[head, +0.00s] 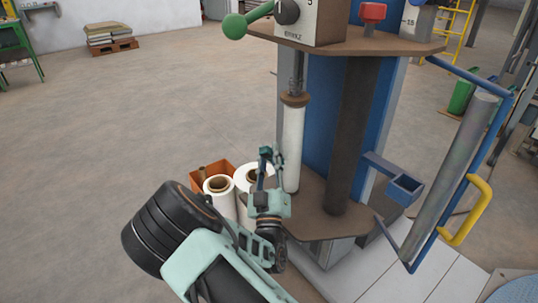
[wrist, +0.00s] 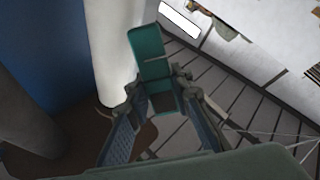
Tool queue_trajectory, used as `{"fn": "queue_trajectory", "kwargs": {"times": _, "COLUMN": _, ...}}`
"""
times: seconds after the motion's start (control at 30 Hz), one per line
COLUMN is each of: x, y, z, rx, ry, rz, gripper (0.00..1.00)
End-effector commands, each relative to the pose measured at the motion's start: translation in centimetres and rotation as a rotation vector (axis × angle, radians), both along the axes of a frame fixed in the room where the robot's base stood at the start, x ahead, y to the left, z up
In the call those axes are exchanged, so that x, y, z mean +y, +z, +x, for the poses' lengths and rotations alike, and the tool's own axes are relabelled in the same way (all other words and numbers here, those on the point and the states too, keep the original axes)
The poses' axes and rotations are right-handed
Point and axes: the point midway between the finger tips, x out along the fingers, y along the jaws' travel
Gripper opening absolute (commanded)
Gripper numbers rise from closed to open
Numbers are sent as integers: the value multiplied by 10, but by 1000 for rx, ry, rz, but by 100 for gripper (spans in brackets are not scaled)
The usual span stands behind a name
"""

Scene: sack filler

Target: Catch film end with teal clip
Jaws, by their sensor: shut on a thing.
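The white film roll (head: 293,148) stands upright on a spindle at the left of the blue machine column; it also shows in the wrist view (wrist: 110,45). I cannot make out a loose film end. My gripper (head: 268,163) is just left of the roll's lower part. In the wrist view my gripper (wrist: 155,100) is shut on the teal clip (wrist: 149,55), whose flat plate sticks out beyond the fingertips. The clip's plate appears close beside the roll; I cannot tell whether they touch. The clip's lower part is partly hidden between the fingers.
An orange-brown box (head: 210,172) with spare film rolls (head: 219,190) stands on the floor left of my gripper. A brown lower plate (head: 325,222) and a dark post (head: 352,140) are right of the roll. A blue frame with a yellow handle (head: 478,208) is farther right.

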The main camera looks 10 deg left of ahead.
Motion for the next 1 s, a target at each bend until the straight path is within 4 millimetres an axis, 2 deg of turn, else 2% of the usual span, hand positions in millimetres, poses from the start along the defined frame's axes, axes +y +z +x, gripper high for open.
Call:
{"fn": "queue_trajectory", "kwargs": {"times": 0.27, "x": -3, "y": 1, "z": 1, "rx": 0, "ry": -9, "rz": -1, "gripper": 0}}
{"fn": "queue_trajectory", "kwargs": {"times": 1.0, "x": 28, "y": 0, "z": -33, "rx": -1, "ry": -2, "rz": 1, "gripper": 0}}
